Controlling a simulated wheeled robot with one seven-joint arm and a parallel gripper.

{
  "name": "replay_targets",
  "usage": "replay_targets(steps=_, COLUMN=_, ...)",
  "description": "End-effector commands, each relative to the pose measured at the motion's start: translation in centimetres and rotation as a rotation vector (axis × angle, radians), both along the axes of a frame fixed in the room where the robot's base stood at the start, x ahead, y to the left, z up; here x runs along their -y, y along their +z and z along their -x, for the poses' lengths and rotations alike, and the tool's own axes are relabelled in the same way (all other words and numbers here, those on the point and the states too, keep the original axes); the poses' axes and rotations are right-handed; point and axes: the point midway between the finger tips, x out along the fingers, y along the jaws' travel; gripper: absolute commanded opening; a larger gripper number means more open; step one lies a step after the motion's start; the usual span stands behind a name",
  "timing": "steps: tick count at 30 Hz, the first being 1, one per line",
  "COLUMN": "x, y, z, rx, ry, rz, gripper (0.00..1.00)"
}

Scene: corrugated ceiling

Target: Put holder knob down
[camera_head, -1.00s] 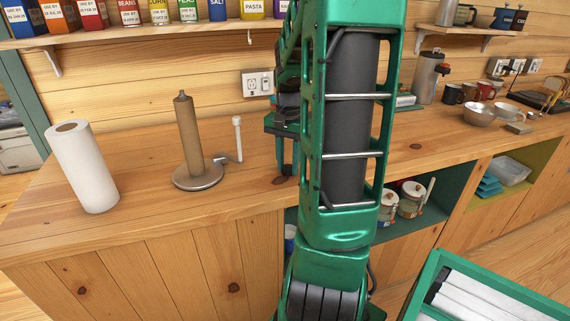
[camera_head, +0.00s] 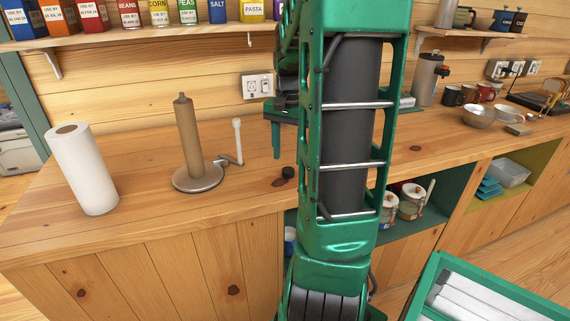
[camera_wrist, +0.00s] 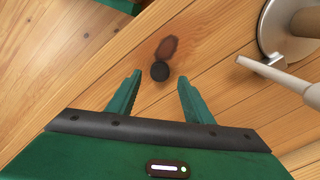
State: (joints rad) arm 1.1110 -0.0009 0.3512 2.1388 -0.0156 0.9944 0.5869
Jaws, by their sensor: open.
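The holder knob is a small dark cylinder (camera_head: 288,172) standing on the wooden counter, right of the paper towel holder (camera_head: 197,180). It also shows in the wrist view (camera_wrist: 160,71), just beyond the fingertips and between their lines, not touched by either finger. My gripper (camera_wrist: 158,78) is open and empty above the counter. In the head view my gripper (camera_head: 275,142) shows above and a little left of the knob, partly hidden behind my arm. The holder has a round metal base, a bare brown core and a white side arm.
A white paper towel roll (camera_head: 84,170) stands at the counter's left end. In the wrist view, the counter's edge runs diagonally at upper left, with the holder base (camera_wrist: 275,32) at upper right. Bowls (camera_head: 478,115) and mugs stand far right. A shelf with boxes and cans hangs above.

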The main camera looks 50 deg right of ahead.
Motion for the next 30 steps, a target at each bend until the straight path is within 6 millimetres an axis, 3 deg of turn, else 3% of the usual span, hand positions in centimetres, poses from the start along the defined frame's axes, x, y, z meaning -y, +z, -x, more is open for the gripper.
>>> replay_targets(steps=3, x=0.0, y=2.6, z=-0.1, rx=0.003, ry=0.001, rz=0.003, gripper=0.47)
replay_targets(steps=9, x=0.0, y=5.8, z=-0.1, rx=0.002, ry=0.0, rz=0.001, gripper=0.47)
replay_targets(steps=17, x=-0.5, y=7.3, z=0.1, rx=-0.001, ry=0.016, rz=0.002, gripper=0.47)
replay_targets(steps=23, x=-4.5, y=6.5, z=1.8, rx=-0.017, ry=0.146, rz=0.02, gripper=0.47)
replay_targets(steps=30, x=-10.1, y=4.4, z=6.0, rx=-0.025, ry=0.383, rz=0.032, gripper=0.47)
